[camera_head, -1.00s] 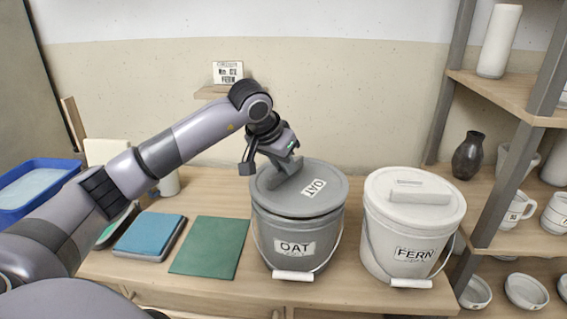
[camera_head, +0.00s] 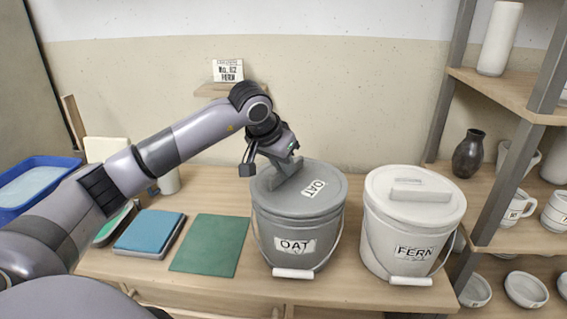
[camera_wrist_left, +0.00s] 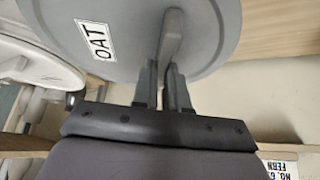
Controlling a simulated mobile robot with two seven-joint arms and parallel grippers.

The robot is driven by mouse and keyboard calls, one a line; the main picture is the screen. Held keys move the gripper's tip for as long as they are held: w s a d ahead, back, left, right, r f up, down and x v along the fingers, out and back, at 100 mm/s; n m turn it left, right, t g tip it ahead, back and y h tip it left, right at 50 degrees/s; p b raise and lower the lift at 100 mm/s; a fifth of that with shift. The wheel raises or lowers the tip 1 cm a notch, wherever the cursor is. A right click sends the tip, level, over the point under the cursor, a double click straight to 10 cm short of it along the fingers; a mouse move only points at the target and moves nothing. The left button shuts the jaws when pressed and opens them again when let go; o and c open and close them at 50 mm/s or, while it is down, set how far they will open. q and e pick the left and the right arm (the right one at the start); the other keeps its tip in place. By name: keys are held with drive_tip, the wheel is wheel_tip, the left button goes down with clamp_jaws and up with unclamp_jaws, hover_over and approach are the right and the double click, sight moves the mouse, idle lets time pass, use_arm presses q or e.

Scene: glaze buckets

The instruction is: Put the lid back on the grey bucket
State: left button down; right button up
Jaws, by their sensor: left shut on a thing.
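The grey bucket (camera_head: 297,238) with an OAT label stands on the workbench. Its grey lid (camera_head: 318,207), also labelled OAT, lies on the bucket's top and looks level, with no clear gap at the rim. My left gripper (camera_head: 285,172) is over the far left part of the lid and is shut on the lid's handle. In the left wrist view the two fingers (camera_wrist_left: 163,85) are on either side of the handle (camera_wrist_left: 172,38), with the lid (camera_wrist_left: 120,15) beyond them. My right gripper is not in view.
A white bucket (camera_head: 405,245) labelled FERN, with its lid on, stands close to the right. A green mat (camera_head: 209,246), a blue-topped slab (camera_head: 150,232) and a blue tray (camera_head: 68,163) lie to the left. Shelves of pottery (camera_head: 515,95) stand at the right.

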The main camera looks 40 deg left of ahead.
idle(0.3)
use_arm(q)
drive_tip(key=c, duration=0.6)
unclamp_jaws()
